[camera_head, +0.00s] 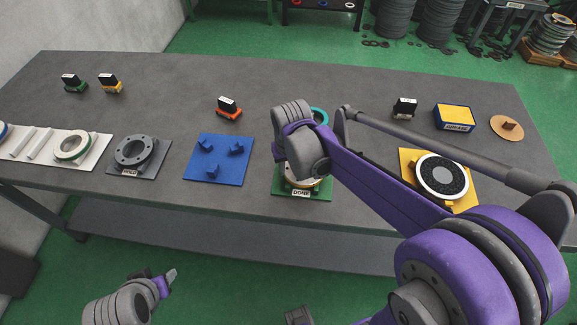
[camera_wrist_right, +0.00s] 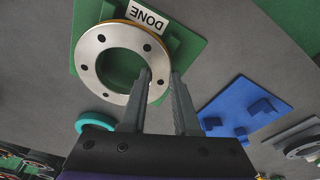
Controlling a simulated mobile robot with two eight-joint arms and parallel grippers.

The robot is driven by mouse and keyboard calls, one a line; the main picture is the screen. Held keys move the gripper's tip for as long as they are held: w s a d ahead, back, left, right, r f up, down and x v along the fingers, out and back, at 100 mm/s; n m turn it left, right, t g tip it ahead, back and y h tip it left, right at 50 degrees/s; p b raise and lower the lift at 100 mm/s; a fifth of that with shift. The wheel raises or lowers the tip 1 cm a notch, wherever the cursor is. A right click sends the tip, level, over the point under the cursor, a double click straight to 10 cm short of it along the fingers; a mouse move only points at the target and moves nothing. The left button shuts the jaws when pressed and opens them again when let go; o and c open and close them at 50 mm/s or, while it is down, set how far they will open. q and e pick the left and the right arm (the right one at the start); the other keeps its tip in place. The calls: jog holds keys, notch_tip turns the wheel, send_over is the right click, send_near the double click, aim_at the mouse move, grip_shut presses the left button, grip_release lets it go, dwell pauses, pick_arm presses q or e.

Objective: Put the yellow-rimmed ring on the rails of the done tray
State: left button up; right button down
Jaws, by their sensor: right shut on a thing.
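The yellow-rimmed ring (camera_wrist_right: 96,73) is a grey metal flange with bolt holes and a thin yellow edge. It lies flat over the green done tray (camera_wrist_right: 196,40), whose rails show partly beside it. I cannot tell whether it rests on the rails. My right gripper (camera_wrist_right: 160,74) is shut on the ring's wall, one finger inside the hole and one outside. In the head view my right arm hides most of the ring (camera_head: 301,187) and of the done tray (camera_head: 322,190). My left gripper (camera_head: 168,279) is low at the left, away from the table; its opening is unclear.
A blue tray (camera_head: 216,172) with prongs stands left of the done tray, then the hold tray (camera_head: 150,172) with a grey flange. A yellow tray (camera_head: 464,200) with a black-centred ring stands right. A teal ring (camera_wrist_right: 93,121) lies close behind the done tray.

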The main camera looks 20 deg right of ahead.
jog(key=shift+f, duration=0.15)
jog(key=c, duration=0.6)
grip_release()
jog(key=shift+c, duration=0.2)
jog(key=shift+r, duration=0.3)
notch_tip(320, 180, up, 10)
jog(key=s+r+p, duration=0.1)
jog(key=s, duration=0.1)
jog(key=s+a+f+n+t, duration=0.1)
jog(key=s+a+f+t, duration=0.1)
jog(key=s+f, duration=0.7)
jog(key=s+t, duration=0.1)
jog(key=s, duration=0.3)
jog(key=shift+a+n+t, duration=0.15)
jog(key=shift+n+t, duration=0.25)
jog(key=shift+s, duration=0.1)
